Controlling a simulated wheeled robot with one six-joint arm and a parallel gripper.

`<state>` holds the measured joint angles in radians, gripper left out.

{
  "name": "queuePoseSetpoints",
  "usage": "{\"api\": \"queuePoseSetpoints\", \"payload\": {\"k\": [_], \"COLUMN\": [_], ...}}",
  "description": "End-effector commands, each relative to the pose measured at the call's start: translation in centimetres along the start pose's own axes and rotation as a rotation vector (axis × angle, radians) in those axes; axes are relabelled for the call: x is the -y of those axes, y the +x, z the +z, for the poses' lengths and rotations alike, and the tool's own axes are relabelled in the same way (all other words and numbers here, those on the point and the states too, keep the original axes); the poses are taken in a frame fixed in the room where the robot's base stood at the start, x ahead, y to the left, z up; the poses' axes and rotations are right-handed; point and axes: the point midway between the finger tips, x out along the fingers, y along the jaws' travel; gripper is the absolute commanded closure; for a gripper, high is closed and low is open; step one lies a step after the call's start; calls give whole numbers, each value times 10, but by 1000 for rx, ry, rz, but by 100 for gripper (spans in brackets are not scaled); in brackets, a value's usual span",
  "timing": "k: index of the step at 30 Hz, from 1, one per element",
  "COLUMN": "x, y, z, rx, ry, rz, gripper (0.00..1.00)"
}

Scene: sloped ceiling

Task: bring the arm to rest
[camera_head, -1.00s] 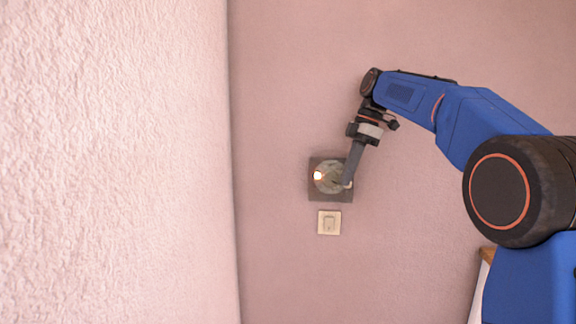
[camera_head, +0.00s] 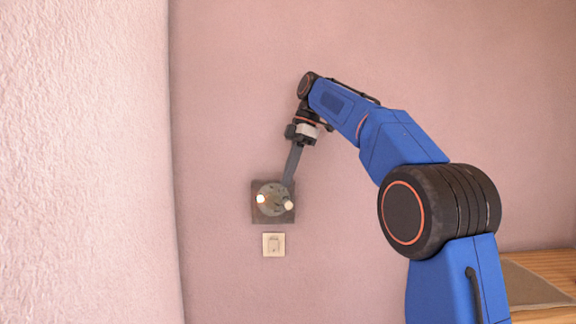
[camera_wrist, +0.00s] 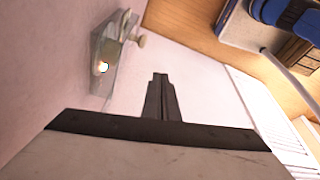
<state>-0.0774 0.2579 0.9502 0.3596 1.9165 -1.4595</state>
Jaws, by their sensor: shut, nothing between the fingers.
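My arm reaches from the right side of the head view towards the pink wall, bent at the elbow. My gripper (camera_head: 289,183) points down, shut and empty, in front of the upper right of a dark square wall plate (camera_head: 256,217). The plate carries a round grey disc with a glowing spot at left and a pale knob (camera_head: 288,205) at right. In the wrist view the shut fingers (camera_wrist: 160,80) stand mid-picture, and the plate's knob (camera_wrist: 127,30) shows to their upper left. I cannot tell whether the fingertips touch the plate.
A small beige switch (camera_head: 273,244) sits on the wall below the plate. A rough pale wall (camera_head: 85,160) fills the left side. A wooden surface with a grey mat (camera_head: 525,287) lies at lower right. Open wall lies right of the plate.

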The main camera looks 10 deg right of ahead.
Motion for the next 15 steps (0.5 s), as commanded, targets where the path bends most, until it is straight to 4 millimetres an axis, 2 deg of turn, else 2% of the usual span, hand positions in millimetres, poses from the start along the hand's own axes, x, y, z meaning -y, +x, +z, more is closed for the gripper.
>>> {"api": "queuePoseSetpoints", "payload": {"k": [6,15], "x": [-8,-7], "y": [-20,-30], "z": [-5,-6], "rx": [0,2], "ry": [0,16], "rz": [3,8], "gripper": [100,100]}}
